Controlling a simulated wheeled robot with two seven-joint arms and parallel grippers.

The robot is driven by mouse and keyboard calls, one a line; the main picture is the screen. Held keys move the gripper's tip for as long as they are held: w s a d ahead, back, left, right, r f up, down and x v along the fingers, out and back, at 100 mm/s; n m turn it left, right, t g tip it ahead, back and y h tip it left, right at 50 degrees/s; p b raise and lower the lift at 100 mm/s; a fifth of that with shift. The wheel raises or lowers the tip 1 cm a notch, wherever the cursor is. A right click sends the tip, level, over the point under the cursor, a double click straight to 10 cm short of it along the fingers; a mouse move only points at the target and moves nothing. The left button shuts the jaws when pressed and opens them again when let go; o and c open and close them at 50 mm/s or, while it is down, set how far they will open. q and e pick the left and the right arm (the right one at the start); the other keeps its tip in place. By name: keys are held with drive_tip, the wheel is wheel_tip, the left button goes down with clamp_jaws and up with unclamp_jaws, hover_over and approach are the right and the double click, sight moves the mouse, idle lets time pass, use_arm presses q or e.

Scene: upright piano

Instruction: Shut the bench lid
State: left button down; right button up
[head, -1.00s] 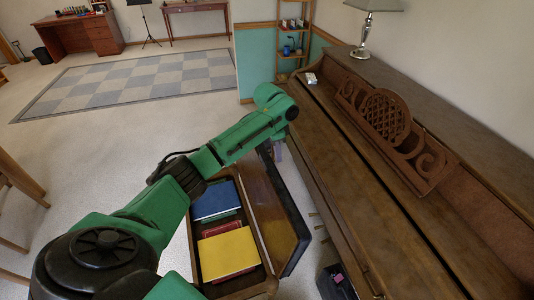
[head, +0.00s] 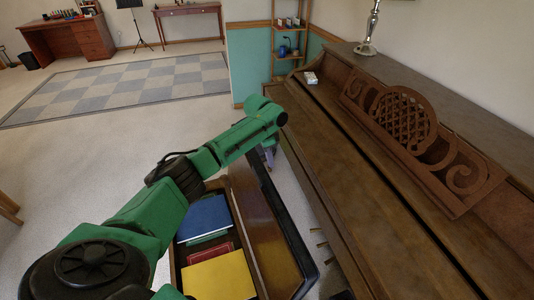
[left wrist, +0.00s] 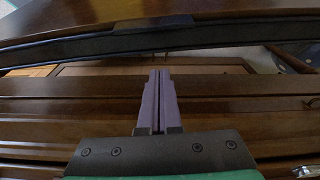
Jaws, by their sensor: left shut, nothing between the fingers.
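The bench (head: 176,262) stands open at the lower middle of the head view, with books in its box. Its lid (head: 258,220) is raised on the piano side, with brown wood facing the box and a black edge on the far side. My left gripper (head: 269,156) is at the far end of the lid, mostly hidden behind my green arm. In the left wrist view its purple fingers (left wrist: 159,100) are together and empty. A dark curved strip (left wrist: 160,41), apparently the lid's black edge, crosses above the fingertips. I cannot tell whether they touch it. My right gripper is out of view.
The upright piano (head: 365,165) runs close along the right, with a narrow floor gap beside the lid. Blue (head: 205,217) and yellow (head: 220,278) books lie in the bench. A shelf (head: 288,45) stands behind. The floor to the left is mostly clear.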

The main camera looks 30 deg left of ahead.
sight(263, 176)
use_arm(q)
drive_tip(key=s+a+f+p, duration=0.2)
drive_tip(key=f, duration=0.1)
drive_tip(key=shift+s+f, duration=0.15)
drive_tip(key=shift+s, duration=0.2)
drive_tip(key=shift+w+f, duration=0.1)
